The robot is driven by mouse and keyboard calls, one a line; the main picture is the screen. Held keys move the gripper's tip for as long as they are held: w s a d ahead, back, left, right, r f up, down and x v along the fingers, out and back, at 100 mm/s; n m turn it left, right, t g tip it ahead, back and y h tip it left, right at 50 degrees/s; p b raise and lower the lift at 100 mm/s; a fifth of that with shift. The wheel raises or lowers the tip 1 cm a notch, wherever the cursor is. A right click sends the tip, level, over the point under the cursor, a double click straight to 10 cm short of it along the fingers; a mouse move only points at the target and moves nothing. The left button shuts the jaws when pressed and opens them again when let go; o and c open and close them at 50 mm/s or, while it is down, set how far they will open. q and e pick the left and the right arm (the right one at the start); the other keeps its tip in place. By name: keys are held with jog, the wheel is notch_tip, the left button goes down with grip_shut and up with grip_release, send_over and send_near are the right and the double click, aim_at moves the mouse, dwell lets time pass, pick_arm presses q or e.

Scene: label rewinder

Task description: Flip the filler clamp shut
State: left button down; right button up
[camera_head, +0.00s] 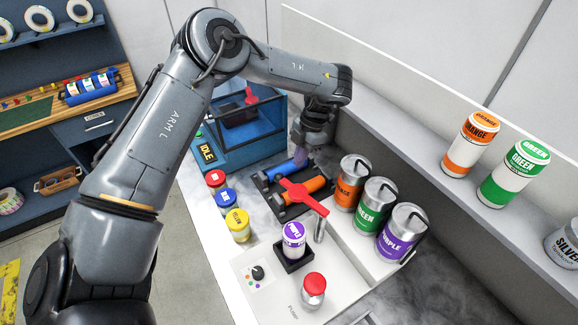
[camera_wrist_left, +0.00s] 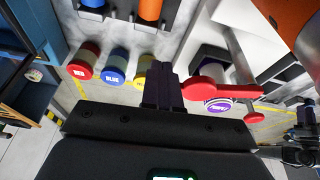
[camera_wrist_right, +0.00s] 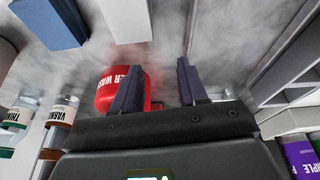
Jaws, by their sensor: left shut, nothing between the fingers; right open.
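The filler clamp is a red lever (camera_head: 303,196) on a metal post (camera_head: 319,231). Its wide end points toward the roller rack, off to the side of the purple can (camera_head: 293,236), which stands in a dark square holder (camera_head: 294,262). My left gripper (camera_head: 299,157) is shut and empty, above the rack behind the lever. In the left wrist view its closed fingers (camera_wrist_left: 162,84) appear just left of the red lever (camera_wrist_left: 215,89); I cannot tell whether they touch.
Orange (camera_head: 350,185), green (camera_head: 374,205) and purple (camera_head: 402,231) canisters stand right of the clamp. Red, blue and yellow (camera_head: 237,224) lidded jars stand left. A blue-framed box (camera_head: 240,130) stands behind. A shelf holds more cans.

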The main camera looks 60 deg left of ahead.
pick_arm(q)
jog(key=shift+s+d+f+p, duration=0.1)
jog(key=shift+s+f+p, duration=0.15)
jog(key=shift+s, duration=0.75)
jog(key=shift+s+d+f+p, duration=0.1)
jog(key=shift+s+f+p, duration=0.1)
jog(key=shift+s, duration=0.75)
jog(key=shift+r, duration=0.1)
